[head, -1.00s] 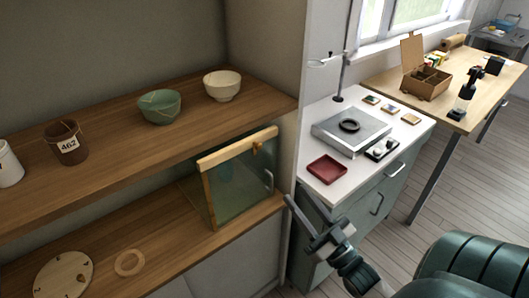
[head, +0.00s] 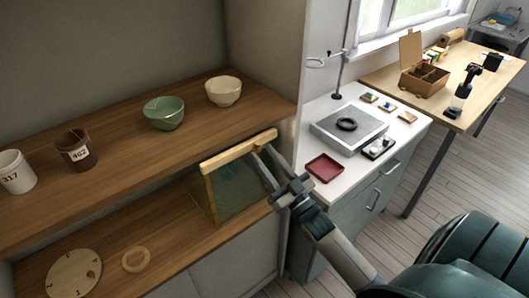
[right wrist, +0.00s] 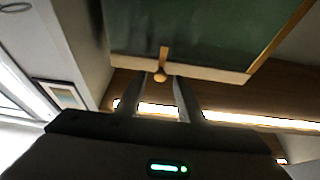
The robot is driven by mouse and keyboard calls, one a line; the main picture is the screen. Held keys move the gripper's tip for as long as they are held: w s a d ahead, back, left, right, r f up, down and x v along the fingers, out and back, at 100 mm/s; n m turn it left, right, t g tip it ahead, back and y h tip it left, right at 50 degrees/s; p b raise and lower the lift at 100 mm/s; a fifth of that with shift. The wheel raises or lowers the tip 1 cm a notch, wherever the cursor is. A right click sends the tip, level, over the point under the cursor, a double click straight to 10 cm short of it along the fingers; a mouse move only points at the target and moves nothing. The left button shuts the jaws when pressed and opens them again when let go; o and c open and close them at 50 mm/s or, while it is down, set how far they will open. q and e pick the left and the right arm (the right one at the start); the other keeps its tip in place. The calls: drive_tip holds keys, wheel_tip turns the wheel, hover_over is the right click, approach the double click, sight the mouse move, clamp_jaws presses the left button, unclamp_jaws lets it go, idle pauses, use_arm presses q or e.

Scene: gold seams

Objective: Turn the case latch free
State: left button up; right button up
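The glass case (head: 232,182) with its pale wooden frame stands on the lower shelf. Its latch, a small wooden turning piece with a round knob (right wrist: 161,76), sits on the frame's edge. In the right wrist view the latch points up from the knob across the green glass. In the head view my right gripper largely covers it. My right gripper (head: 264,151) is at the case's upper right corner. In the wrist view its two fingers (right wrist: 157,82) are apart, one on each side of the knob, and no grip shows. My left gripper is not in view.
A green bowl (head: 164,113), a cream bowl (head: 223,91) and two numbered cups stand on the upper shelf (head: 115,135). A white cabinet with a red tray (head: 324,168) stands right.

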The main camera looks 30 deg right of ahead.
drive_tip(key=shift+w+r, duration=0.1)
drive_tip(key=shift+w, duration=0.25)
clamp_jaws()
